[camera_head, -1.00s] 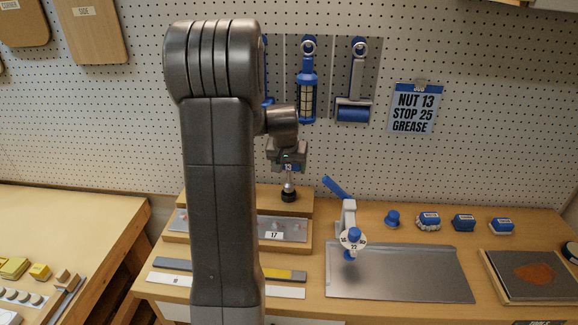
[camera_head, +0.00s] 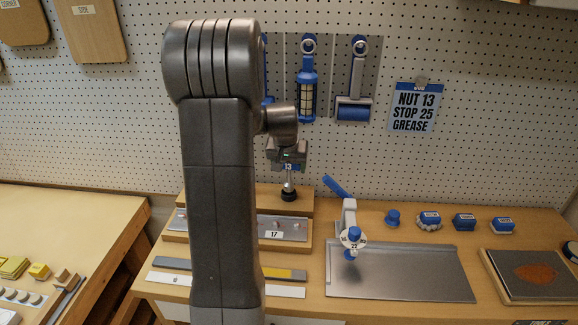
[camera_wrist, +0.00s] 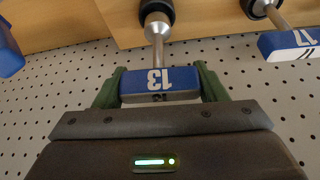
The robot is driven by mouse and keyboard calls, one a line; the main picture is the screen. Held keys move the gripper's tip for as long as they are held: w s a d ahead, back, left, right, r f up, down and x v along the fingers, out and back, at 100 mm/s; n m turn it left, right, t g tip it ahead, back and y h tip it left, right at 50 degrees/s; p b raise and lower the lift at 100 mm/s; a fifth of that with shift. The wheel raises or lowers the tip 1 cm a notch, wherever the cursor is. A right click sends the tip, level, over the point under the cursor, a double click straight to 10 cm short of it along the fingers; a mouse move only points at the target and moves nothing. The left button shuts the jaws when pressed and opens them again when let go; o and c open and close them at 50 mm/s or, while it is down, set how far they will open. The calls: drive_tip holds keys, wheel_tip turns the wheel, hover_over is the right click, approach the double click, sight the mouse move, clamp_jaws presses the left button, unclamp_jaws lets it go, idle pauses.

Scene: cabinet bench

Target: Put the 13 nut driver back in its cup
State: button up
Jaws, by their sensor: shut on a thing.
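The 13 nut driver (camera_head: 288,168) is upright, its blue and white handle marked 13. My gripper (camera_head: 288,156) is shut on that handle from above. In the wrist view, the handle (camera_wrist: 158,82) sits between the green fingers of my gripper (camera_wrist: 159,86). Its metal shaft reaches to the black cup (camera_head: 289,195) on the wooden block; the cup also shows in the wrist view (camera_wrist: 156,9). The shaft's end is at the cup's mouth; how deep it sits is hidden.
A driver marked 17 (camera_wrist: 288,43) stands beside it in the wrist view. A metal plate with a 17 tag (camera_head: 274,234) lies in front of the block. A grey sheet (camera_head: 400,278) and a white stand with a blue lever (camera_head: 349,215) are to the right.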

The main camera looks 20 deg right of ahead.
drive_tip(key=shift+f+b, duration=1.05)
drive_tip(key=shift+f, duration=0.3)
idle(0.4)
drive_tip(key=o, duration=1.3)
drive_tip(key=shift+c, duration=0.2)
drive_tip(key=b+v, duration=0.1)
drive_tip(key=v, duration=1.3)
drive_tip(key=shift+w+f, duration=0.1)
drive_tip(key=shift+f, duration=0.1)
drive_tip(key=p+x, duration=0.1)
drive_tip(key=x, duration=1.2)
drive_tip(key=shift+d+f, duration=0.1)
drive_tip(key=shift+f, duration=0.2)
drive_tip(key=shift+r, duration=0.1)
